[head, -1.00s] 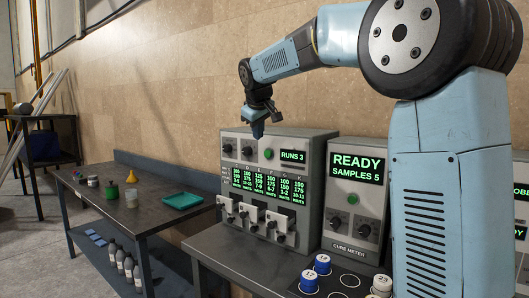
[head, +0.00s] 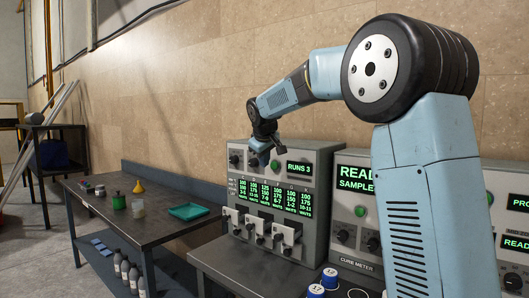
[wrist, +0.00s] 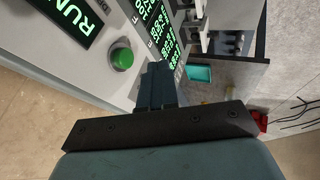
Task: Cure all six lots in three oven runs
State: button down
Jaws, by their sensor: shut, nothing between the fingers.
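The oven cabinet (head: 321,200) stands on the bench. Its lit display reads RUNS 3 (head: 299,169), above a green table of temperatures and watts. A round green button (head: 275,165) sits left of the RUNS display; it also shows large in the wrist view (wrist: 122,55). Small doors with dark handles (head: 262,227) line the lower front. My gripper (head: 259,152) is shut and empty, at the upper part of the oven face, just left of the button. In the wrist view its fingertips (wrist: 158,70) appear beside the button, apparently apart from it. Blue-lidded pots 17 (head: 316,291) and 12 (head: 330,277) stand in front.
The cure meter (head: 358,217) stands right of the oven, its READY SAMPLES display partly hidden by my arm. A side table at left holds a teal tray (head: 188,211), a green bottle (head: 118,201), a yellow funnel (head: 138,187) and small jars. Bottles stand on its lower shelf.

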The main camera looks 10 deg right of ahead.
aim_at(275, 165)
jog(key=shift+w+d+f, duration=0.3)
jog(key=shift+w+d, duration=0.2)
jog(key=shift+w, duration=0.2)
jog(key=shift+w+d+f, duration=0.35)
jog(key=shift+w+d, duration=0.2)
jog(key=shift+w, duration=0.2)
jog(key=shift+w+d+f, duration=0.3)
jog(key=shift+w+d, duration=0.2)
jog(key=shift+w, duration=0.2)
